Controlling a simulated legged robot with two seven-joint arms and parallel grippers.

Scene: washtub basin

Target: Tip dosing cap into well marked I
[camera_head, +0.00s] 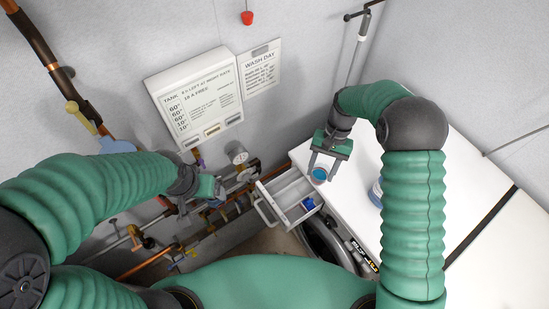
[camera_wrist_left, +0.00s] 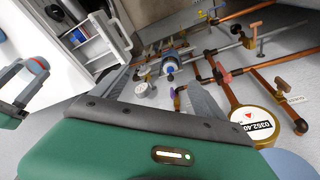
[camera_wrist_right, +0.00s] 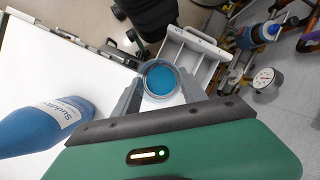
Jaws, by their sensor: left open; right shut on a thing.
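The dosing cap, a small round cup with blue liquid in it, shows in the head view (camera_head: 319,174) and in the right wrist view (camera_wrist_right: 160,79). My right gripper (camera_head: 321,170) is shut on it, above the white machine top near the open drawer. The cap looks upright. The open dispenser drawer (camera_head: 278,186) has long compartments and a blue piece (camera_head: 309,203) in one of them; it also shows in the left wrist view (camera_wrist_left: 108,30). My left gripper (camera_head: 208,190) is open and empty in front of the pipes.
A blue detergent bottle (camera_wrist_right: 42,127) stands on the white machine top (camera_head: 350,160); it is partly behind my right arm in the head view. Copper pipes, valves and a round gauge (camera_head: 237,153) run along the wall left of the drawer. Signs (camera_head: 195,95) hang above.

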